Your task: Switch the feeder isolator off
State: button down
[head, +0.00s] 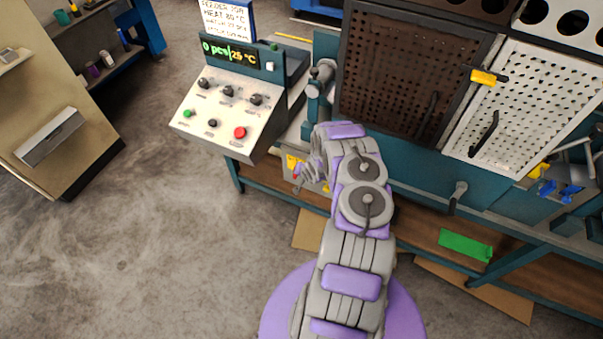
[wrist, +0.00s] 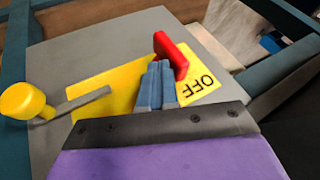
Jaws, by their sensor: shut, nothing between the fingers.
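The isolator is a grey box (wrist: 62,62) with a yellow plate (wrist: 98,70) and a red handle (wrist: 171,55) in the wrist view. The word OFF is printed on the plate to the right of the handle, upside down in this view. My gripper (wrist: 160,68) has its blue-grey fingers together with nothing between them. The fingertips are right beside the red handle, on its left; I cannot tell whether they touch it. In the head view my gripper (head: 301,178) is at the bench's left end, and the isolator is mostly hidden behind it.
A yellow knob (wrist: 23,100) on a grey rod stands left of the plate in the wrist view. In the head view a control console (head: 228,112) with a display and buttons is above my gripper. Perforated panels (head: 415,65) stand on the bench at right. The floor (head: 150,230) at left is clear.

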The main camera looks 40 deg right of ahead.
jog(key=shift+w+a+r+g, duration=0.15)
jog(key=shift+w+r+g, duration=0.05)
jog(key=shift+g, duration=0.4)
dwell(0.6)
